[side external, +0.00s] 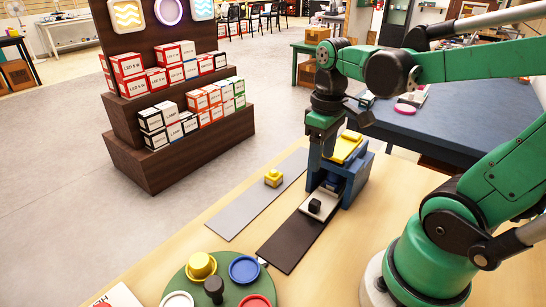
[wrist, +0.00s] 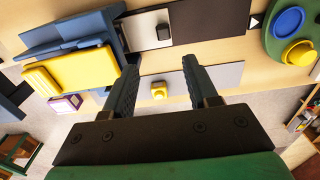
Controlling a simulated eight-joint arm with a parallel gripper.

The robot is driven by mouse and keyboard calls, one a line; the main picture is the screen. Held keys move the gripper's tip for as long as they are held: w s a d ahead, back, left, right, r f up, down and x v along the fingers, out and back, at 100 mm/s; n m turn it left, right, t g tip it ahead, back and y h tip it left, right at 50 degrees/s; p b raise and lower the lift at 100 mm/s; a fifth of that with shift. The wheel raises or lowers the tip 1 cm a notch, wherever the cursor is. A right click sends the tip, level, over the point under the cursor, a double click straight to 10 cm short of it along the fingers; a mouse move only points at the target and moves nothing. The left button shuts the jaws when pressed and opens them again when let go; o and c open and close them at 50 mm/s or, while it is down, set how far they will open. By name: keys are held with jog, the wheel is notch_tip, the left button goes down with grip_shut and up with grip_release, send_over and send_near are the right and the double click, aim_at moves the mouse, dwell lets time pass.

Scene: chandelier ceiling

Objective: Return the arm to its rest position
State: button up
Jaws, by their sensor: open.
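My gripper (side external: 318,172) points down over the table beside a blue stand with a yellow top, at the far end of the strips. In the wrist view my gripper (wrist: 160,66) has its two fingers spread apart with nothing held between them. My arm reaches in from the right and is bent at the elbow.
The blue stand (side external: 358,180) is close to my gripper. A white plate with a black knob (side external: 315,206) lies on the dark strip (side external: 288,249). A green round tray (side external: 228,299) holds a yellow cup (side external: 201,265) and coloured dishes. A shelf of boxes (side external: 152,165) stands beyond the table.

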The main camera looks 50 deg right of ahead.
grip_shut()
dwell(1.0)
